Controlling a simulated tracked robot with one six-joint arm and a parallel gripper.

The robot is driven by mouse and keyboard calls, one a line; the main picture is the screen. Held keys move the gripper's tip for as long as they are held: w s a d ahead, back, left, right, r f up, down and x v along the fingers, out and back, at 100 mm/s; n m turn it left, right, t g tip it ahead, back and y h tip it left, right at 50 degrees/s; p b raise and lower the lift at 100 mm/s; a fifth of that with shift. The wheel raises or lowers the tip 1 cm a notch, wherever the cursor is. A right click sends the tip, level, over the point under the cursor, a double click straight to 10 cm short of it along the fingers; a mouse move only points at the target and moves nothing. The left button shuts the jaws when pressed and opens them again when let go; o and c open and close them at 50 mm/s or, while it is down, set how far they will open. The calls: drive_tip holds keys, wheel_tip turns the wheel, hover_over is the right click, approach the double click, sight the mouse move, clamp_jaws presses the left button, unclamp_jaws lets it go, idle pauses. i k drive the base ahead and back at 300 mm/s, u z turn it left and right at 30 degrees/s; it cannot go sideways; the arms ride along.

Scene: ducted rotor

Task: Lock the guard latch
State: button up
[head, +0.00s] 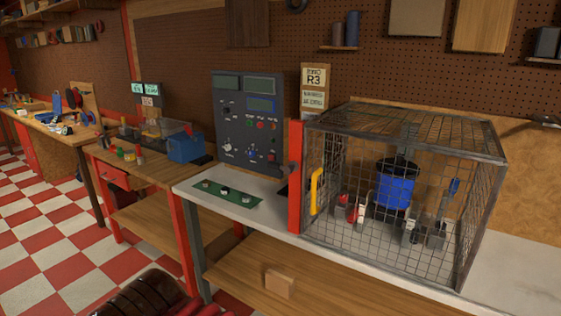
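A wire-mesh guard cage (470,165) stands on the right part of the pale bench. A yellow handle (316,190) is at its left front edge, beside a red upright post (295,200). A small dark part sits on the post's left side at mid height; I cannot tell if it is the latch, or whether the latch is locked. The guard door looks closed, though a small gap cannot be ruled out. Inside the cage is a blue cylinder (395,190) with a dark top, with small red, grey and blue parts around it. My gripper is not in view.
A grey control panel (248,130) with screens, knobs and buttons stands left of the cage. A green board (227,193) lies on the bench before it. A wooden block (279,283) rests on the lower shelf. Checkered floor (50,245) is open at left.

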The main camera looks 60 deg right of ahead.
sight(278, 166)
drive_tip(key=z, duration=0.65)
drive_tip(key=i, duration=0.95)
drive_tip(key=z, duration=0.7)
